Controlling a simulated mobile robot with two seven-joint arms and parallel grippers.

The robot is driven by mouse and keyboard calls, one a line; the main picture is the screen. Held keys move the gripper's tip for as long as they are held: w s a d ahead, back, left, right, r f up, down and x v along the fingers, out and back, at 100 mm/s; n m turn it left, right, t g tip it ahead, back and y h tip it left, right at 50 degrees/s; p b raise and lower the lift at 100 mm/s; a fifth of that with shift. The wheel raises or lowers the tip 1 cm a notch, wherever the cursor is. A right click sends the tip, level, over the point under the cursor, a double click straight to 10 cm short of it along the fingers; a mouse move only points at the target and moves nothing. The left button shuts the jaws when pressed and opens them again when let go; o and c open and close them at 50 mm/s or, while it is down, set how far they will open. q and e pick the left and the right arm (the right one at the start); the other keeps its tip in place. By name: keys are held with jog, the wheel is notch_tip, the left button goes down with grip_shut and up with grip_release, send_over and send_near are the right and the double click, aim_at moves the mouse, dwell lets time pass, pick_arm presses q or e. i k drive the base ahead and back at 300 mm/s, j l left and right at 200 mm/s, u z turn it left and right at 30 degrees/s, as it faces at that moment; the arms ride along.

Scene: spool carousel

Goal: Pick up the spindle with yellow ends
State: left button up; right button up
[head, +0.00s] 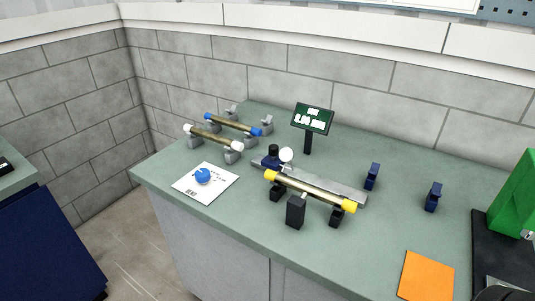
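The spindle with yellow ends (308,192) lies in the middle of the green worktop. It is a brass-coloured rod with a yellow cap at each end, slanting from upper left to lower right. It rests near its ends on two dark supports, a left one (275,195) and a right one (336,217). A small dark upright block (296,212) stands just in front of its middle. Neither of my grippers can be made out in the head view.
Behind the spindle lies a grey metal bar (355,194) with a dial gauge (286,155). Blue-ended (232,124) and white-ended (212,138) spindles sit on grey supports at left. A small screen (313,118), blue blocks (371,177), an orange sheet (427,276) and a green machine (515,200) stand around.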

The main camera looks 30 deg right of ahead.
aim_at(340, 202)
jog(key=z, duration=1.3)
jog(key=j, duration=0.1)
